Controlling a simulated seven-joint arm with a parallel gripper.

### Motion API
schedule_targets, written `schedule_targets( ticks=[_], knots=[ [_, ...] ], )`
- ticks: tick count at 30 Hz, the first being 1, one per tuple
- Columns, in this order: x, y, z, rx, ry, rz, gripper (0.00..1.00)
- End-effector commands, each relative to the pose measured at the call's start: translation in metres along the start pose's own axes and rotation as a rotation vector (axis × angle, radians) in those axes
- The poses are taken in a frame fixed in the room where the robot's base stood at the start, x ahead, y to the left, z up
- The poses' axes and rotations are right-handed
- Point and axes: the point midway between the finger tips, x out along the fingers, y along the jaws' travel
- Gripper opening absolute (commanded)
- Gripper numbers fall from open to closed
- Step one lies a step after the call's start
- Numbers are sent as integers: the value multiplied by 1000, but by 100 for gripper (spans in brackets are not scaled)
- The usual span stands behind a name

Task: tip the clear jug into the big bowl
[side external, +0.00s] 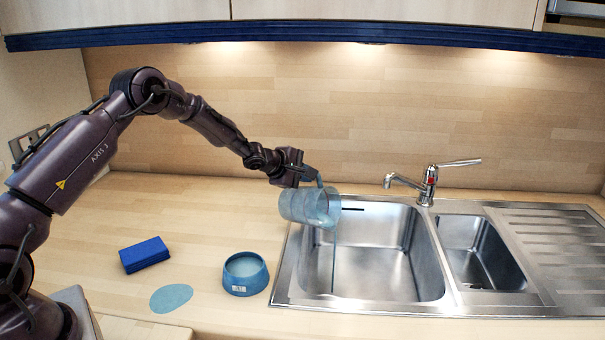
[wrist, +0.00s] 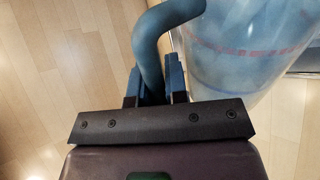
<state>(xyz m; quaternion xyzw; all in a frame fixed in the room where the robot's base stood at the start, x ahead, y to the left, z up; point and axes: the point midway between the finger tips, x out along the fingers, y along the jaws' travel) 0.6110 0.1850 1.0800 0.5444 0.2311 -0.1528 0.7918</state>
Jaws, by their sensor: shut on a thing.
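The clear jug (side external: 303,205), bluish and see-through, lies tilted on its side with its mouth to the right, over the left edge of the sink's big bowl (side external: 385,265). A thin stream (side external: 334,260) runs from its lip down into that bowl. My gripper (side external: 312,178) is shut on the jug's handle, above the jug. In the wrist view, my gripper (wrist: 156,88) has its two fingers on either side of the blue handle (wrist: 150,45). The jug's body (wrist: 240,45), with a reddish band of marks, fills the upper right there. How much liquid is left inside is unclear.
A small blue dish (side external: 245,275) stands on the worktop left of the sink. A blue block (side external: 145,254) and a flat blue-grey disc (side external: 171,298) lie further left. The tap (side external: 428,185) stands behind the sink. The small bowl (side external: 480,250) and drainer (side external: 560,245) are to the right.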

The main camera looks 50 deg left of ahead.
Motion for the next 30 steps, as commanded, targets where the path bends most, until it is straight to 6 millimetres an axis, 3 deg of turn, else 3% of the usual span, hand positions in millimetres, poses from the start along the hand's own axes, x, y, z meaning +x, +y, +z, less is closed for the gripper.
schedule_targets(
  ticks=[10, 30],
  knots=[
    [3, -3, 10, 63, 39, 2, 0],
    [3, -3, 10, 77, 51, 3, 0]
  ],
)
